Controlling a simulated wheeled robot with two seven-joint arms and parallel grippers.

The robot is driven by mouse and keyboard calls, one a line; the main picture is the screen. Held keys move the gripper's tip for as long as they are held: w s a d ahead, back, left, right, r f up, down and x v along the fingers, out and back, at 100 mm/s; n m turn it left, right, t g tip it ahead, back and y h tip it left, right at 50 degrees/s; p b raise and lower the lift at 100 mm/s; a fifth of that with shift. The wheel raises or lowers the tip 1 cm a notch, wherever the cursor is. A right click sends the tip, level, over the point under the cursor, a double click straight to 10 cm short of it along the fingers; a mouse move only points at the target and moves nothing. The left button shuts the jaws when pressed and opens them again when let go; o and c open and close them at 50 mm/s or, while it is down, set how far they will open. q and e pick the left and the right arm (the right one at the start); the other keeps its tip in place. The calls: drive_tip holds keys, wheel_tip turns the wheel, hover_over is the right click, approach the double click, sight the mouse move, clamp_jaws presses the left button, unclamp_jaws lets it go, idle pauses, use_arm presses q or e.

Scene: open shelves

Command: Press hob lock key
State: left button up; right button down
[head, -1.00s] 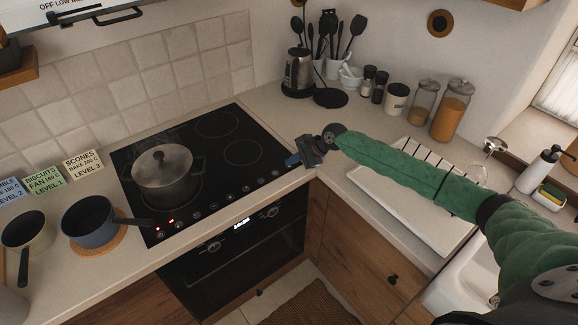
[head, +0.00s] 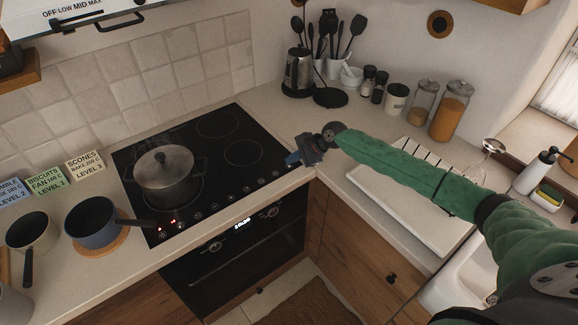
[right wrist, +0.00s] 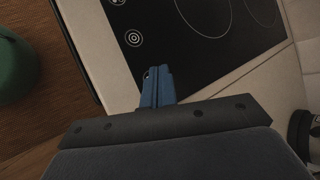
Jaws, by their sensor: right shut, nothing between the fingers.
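The black glass hob (head: 205,150) is set in the counter, with a row of touch keys along its front edge. Two red lights glow near the front left of that row. My right gripper (head: 291,160) is at the hob's right front corner, shut and empty. In the right wrist view its blue fingertips (right wrist: 157,86) are together, over the hob edge close to a round ringed key symbol (right wrist: 133,38). I cannot tell whether they touch the glass. I cannot read which symbol is the lock key. My left gripper is not in view.
A steaming lidded pot (head: 165,175) stands on the left cooking zone. A blue saucepan (head: 92,222) on a cork mat and a cream pan (head: 30,232) stand left of the hob. A white drainer board (head: 405,200) lies under my right arm. The hob's right side is clear.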

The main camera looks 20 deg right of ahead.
sight(292, 166)
wheel_tip(292, 166, up, 3)
drive_tip(key=shift+f+p, duration=0.2)
drive_tip(key=shift+p, duration=0.75)
drive_tip(key=shift+r+p, duration=0.65)
drive_tip(key=shift+r, duration=0.5)
